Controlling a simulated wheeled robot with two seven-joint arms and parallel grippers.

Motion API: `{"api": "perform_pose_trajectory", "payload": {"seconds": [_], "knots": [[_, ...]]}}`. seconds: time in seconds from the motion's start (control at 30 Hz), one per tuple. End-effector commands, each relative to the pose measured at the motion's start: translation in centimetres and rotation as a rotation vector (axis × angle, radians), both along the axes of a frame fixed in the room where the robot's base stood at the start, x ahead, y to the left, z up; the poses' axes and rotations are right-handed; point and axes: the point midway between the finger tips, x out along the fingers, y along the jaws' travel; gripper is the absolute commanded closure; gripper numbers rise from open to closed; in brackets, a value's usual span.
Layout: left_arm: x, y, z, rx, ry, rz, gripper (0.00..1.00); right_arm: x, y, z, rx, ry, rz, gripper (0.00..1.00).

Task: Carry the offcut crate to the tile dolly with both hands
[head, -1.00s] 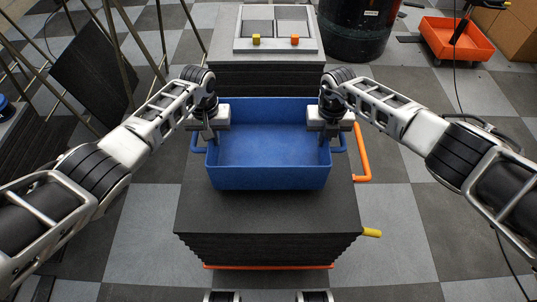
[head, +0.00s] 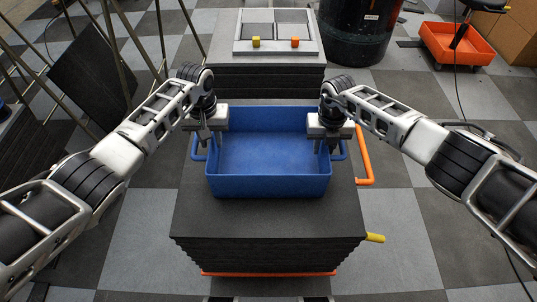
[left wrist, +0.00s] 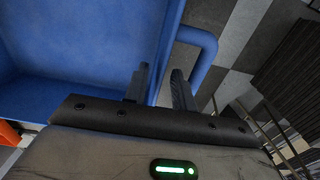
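The offcut crate (head: 268,187) is a blue open box with loop handles at its sides. It sits over a stack of dark tiles (head: 265,218) with an orange base, which looks like the tile dolly. It looks empty. My left gripper (head: 211,140) is at the crate's left wall and my right gripper (head: 325,146) at its right wall. In the left wrist view the left fingers (left wrist: 158,85) stand apart on either side of the crate wall (left wrist: 135,55), with a gap showing beside the outer finger. The right fingers also look apart, astride the wall.
An orange upright handle (head: 364,155) and a yellow grip (head: 375,238) stick out right of the stack. Another dark stack behind bears a grey panel (head: 275,48). A black bin (head: 355,30) and orange tray (head: 457,44) stand at the back right. Metal poles stand left.

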Motion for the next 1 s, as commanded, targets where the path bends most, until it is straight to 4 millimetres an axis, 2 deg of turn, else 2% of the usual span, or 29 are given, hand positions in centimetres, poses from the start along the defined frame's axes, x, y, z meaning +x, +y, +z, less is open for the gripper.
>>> {"api": "perform_pose_trajectory", "payload": {"seconds": [0.03,0.2,0.4,0.57,0.67,0.77,1.0], "knots": [[0.1,0.0,1.2,-0.002,-0.005,0.000,0.74,0.0,0.0,0.0,0.001,0.000,0.001,0.74],[0.1,0.0,4.9,-0.001,-0.004,0.001,0.74,0.0,0.1,0.0,0.001,0.000,0.001,0.74],[0.1,0.0,8.1,0.000,-0.002,0.002,0.74,0.0,0.1,0.0,0.001,0.000,0.001,0.74],[0.0,0.1,9.1,0.001,0.000,0.002,0.74,0.0,0.1,0.2,0.001,-0.001,0.001,0.74],[0.0,0.1,9.2,0.001,0.000,0.002,0.74,0.1,0.0,1.2,0.002,-0.004,0.002,0.74],[0.0,0.1,9.2,0.002,0.000,0.002,0.74,0.1,0.0,2.8,0.001,-0.005,0.003,0.74],[0.0,0.1,9.2,0.002,0.000,0.002,0.74,0.1,0.0,8.1,0.001,-0.005,0.003,0.74]]}}
